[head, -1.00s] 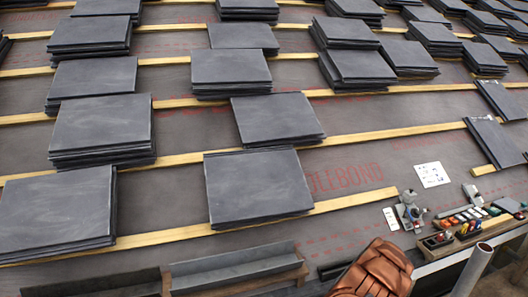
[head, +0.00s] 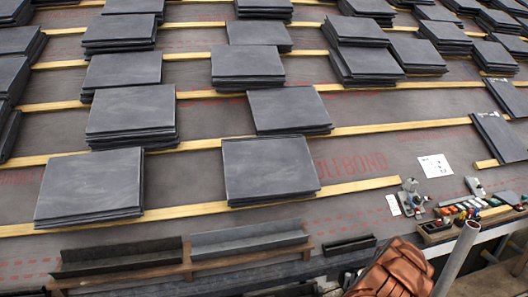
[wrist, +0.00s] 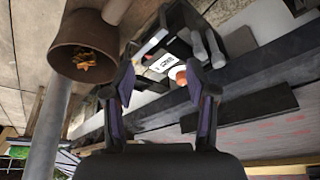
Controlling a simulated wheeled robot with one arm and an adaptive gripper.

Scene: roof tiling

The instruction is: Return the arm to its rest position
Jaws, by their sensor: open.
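My gripper (wrist: 162,88) shows in the wrist view with its two dark fingers, purple on the inner faces, spread apart. Nothing is between the fingertips. Beyond them are a dark bin (wrist: 183,48) with tools and a white label, and a dark bar (wrist: 240,108). The gripper does not show in the head view, so its place relative to the roof there cannot be told.
Stacks of grey slates (head: 267,168) lie on wooden battens (head: 360,186) across the roof. A wooden rack (head: 187,264) holds long grey pieces at the front edge. A tool tray (head: 470,222) and a metal pole (head: 457,258) stand at right. A rusty pipe end (wrist: 82,50) is close in the wrist view.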

